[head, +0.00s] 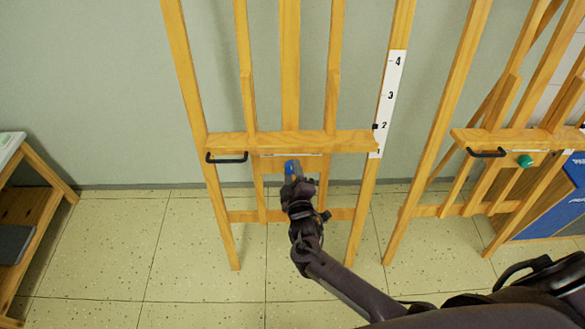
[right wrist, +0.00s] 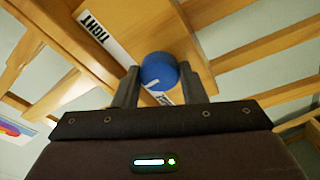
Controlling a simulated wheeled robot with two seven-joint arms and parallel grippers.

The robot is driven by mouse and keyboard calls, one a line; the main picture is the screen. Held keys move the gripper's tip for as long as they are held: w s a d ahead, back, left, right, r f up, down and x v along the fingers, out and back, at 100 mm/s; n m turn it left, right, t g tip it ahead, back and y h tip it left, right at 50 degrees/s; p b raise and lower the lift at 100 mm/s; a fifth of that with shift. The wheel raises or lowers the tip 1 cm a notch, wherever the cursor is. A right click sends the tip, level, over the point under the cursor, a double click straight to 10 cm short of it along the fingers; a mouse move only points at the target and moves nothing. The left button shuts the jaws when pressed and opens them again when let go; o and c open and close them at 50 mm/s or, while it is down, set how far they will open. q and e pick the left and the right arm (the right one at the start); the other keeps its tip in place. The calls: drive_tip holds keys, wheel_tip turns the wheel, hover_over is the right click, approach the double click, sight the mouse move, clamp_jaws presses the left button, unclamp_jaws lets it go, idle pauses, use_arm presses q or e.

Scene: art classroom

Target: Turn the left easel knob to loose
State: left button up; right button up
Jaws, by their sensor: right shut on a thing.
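The left easel (head: 292,143) is a wooden frame in the middle of the head view. Its blue knob (head: 290,168) sits just below the crossbar and is partly covered by my gripper. My right gripper (head: 299,178) reaches up to it from below. In the right wrist view the blue knob (right wrist: 159,71) is between the two fingers, with a white mark on its face, and the jaws are shut on it. A white label reading "TIGHT" (right wrist: 97,28) is on the wood to its left. A second white label is mostly hidden behind the knob and fingers. My left gripper is out of view.
A black handle (head: 227,158) is on the left easel's crossbar, and a numbered scale (head: 390,98) is on its right post. A second easel (head: 510,138) with a green knob (head: 525,161) stands to the right, beside a blue box (head: 552,212). A wooden bench (head: 45,170) stands left.

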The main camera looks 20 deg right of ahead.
drive_tip(key=shift+w+d+r+n+g+y+p, duration=0.2)
drive_tip(key=shift+n+p, duration=0.9)
drive_tip(key=shift+n, duration=0.8)
drive_tip(key=shift+s+a+r+n+g+y+p, duration=0.15)
drive_tip(key=shift+n+g+y+p, duration=0.15)
drive_tip(key=shift+n+p, duration=1.2)
drive_tip(key=shift+w+d+r+n+g+y+p, duration=0.2)
drive_tip(key=shift+n+p, duration=0.45)
drive_tip(key=shift+n, duration=1.65)
drive_tip(key=shift+s+a+f, duration=0.1)
drive_tip(key=shift+s+f, duration=0.05)
drive_tip(key=o, duration=1)
drive_tip(key=shift+f, duration=0.15)
drive_tip(key=s, duration=0.2)
drive_tip(key=s+r, duration=0.1)
drive_tip(key=s, duration=0.4)
drive_tip(key=shift+s+a+r+p, duration=0.25)
drive_tip(key=shift+s+a+p, duration=0.1)
drive_tip(key=shift+a, duration=0.05)
